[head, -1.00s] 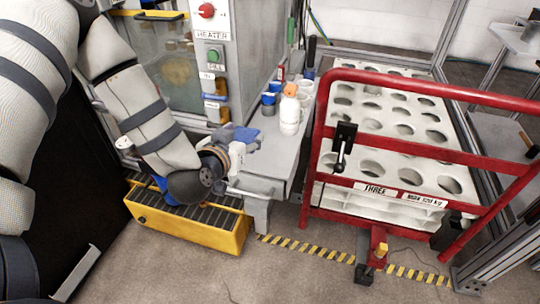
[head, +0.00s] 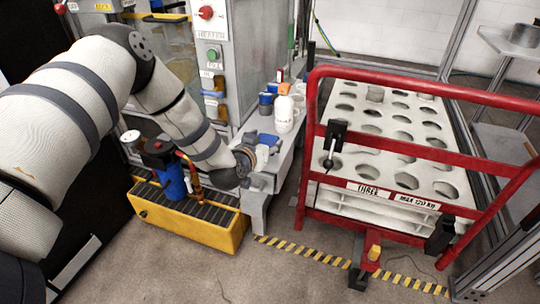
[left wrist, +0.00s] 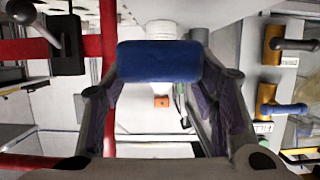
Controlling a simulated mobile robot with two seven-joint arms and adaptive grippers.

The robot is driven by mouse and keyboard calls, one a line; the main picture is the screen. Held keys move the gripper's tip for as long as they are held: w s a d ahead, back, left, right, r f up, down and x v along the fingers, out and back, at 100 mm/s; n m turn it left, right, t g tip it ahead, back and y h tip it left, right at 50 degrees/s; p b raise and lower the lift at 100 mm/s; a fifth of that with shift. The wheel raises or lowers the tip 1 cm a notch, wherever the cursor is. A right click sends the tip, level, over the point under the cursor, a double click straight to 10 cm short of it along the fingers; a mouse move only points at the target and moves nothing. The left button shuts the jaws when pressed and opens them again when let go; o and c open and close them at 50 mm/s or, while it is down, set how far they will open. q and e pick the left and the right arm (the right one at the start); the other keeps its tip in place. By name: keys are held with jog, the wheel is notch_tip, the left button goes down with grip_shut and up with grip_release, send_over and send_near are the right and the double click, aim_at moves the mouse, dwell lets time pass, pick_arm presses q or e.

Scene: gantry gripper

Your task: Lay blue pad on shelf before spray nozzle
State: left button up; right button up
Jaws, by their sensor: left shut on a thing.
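My left gripper (head: 262,147) is above the front part of the grey shelf (head: 287,152) beside the cabinet. It is shut on the blue pad (head: 268,139). In the left wrist view the blue pad (left wrist: 160,61) spans the gap between the two fingers. A white bottle with an orange spray nozzle (head: 284,89) stands upright on the shelf, behind the pad. A white round thing, probably this bottle, shows partly hidden by the pad in the left wrist view (left wrist: 165,28). I cannot tell whether the pad touches the shelf. My right gripper is out of view.
Blue-labelled containers (head: 265,103) and a white cup stand near the bottle. A red rail frame (head: 312,130) with a white holed rack (head: 400,120) stands close on the right. A yellow tray (head: 190,225) with a blue canister (head: 172,182) is below left. Valve handles line the cabinet.

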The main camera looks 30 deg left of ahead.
pick_arm(q)
jog(key=shift+w+a+f, duration=0.15)
jog(key=shift+w+f, duration=0.2)
jog(key=shift+f, duration=0.15)
jog(key=shift+w+a+f, duration=0.15)
jog(key=shift+w+f, duration=0.2)
jog(key=shift+f, duration=0.15)
notch_tip(320, 180, down, 4)
jog(key=shift+w+r+b, duration=0.15)
jog(key=shift+r+b, duration=0.1)
jog(key=shift+b, duration=0.45)
jog(key=shift+r, duration=0.25)
jog(key=shift+f, duration=0.15)
jog(key=o, duration=1)
jog(key=shift+o, duration=0.2)
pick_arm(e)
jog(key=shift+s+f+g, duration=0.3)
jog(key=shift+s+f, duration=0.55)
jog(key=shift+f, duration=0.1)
